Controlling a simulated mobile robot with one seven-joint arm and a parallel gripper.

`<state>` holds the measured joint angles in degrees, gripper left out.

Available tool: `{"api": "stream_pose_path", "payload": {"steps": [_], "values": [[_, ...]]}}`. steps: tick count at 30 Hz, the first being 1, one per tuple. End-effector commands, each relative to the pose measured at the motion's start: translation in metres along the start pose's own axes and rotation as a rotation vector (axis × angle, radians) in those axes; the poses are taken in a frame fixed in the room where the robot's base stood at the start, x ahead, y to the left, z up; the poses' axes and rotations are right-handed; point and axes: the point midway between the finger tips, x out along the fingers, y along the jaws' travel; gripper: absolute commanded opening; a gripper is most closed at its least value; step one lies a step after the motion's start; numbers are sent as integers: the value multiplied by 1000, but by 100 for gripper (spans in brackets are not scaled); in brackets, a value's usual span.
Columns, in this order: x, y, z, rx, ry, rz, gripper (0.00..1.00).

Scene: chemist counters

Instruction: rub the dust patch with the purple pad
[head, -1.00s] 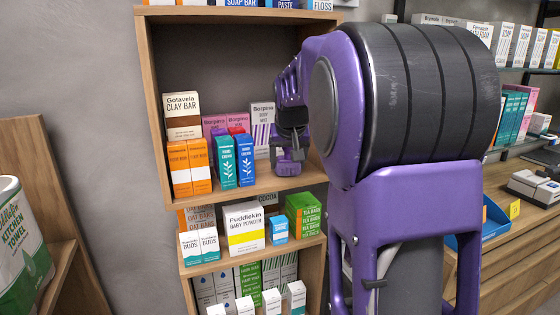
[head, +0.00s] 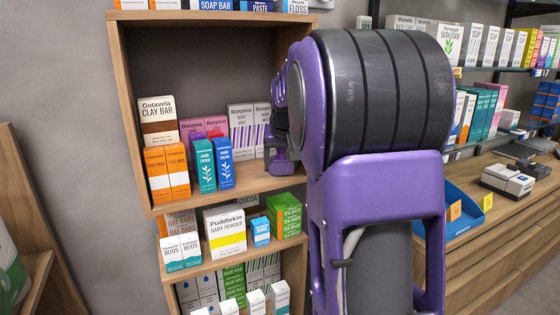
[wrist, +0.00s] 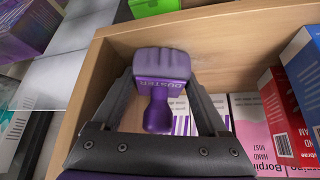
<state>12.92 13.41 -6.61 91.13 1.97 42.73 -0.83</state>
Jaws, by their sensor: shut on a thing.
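The purple pad (wrist: 160,64), a block marked "DUSTER" with a narrow purple handle, is held between the two dark fingers of my gripper (wrist: 160,92) in the wrist view. In the head view, my gripper and a purple piece at its end (head: 283,163) show at the right side of the upper shelf bay, mostly covered by my arm. In the wrist view, the pad is over or against the pale wooden shelf (wrist: 215,45); I cannot tell whether it touches.
White and purple striped boxes (head: 241,130) stand beside my gripper. Blue (head: 222,162), teal (head: 203,165) and orange boxes (head: 178,171) stand farther left. The shelf's side wall (head: 129,115) bounds the bay at left. A blue tray (head: 468,212) lies on the right counter.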

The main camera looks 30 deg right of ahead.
Motion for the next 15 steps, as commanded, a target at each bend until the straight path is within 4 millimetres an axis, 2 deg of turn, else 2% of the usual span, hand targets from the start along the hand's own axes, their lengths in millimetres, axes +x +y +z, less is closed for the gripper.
{"api": "stream_pose_path", "payload": {"steps": [9, 15], "values": [[-4, -27, 8, -1, -3, -2, 11], [-6, -33, 10, -1, -3, -2, 11]]}}
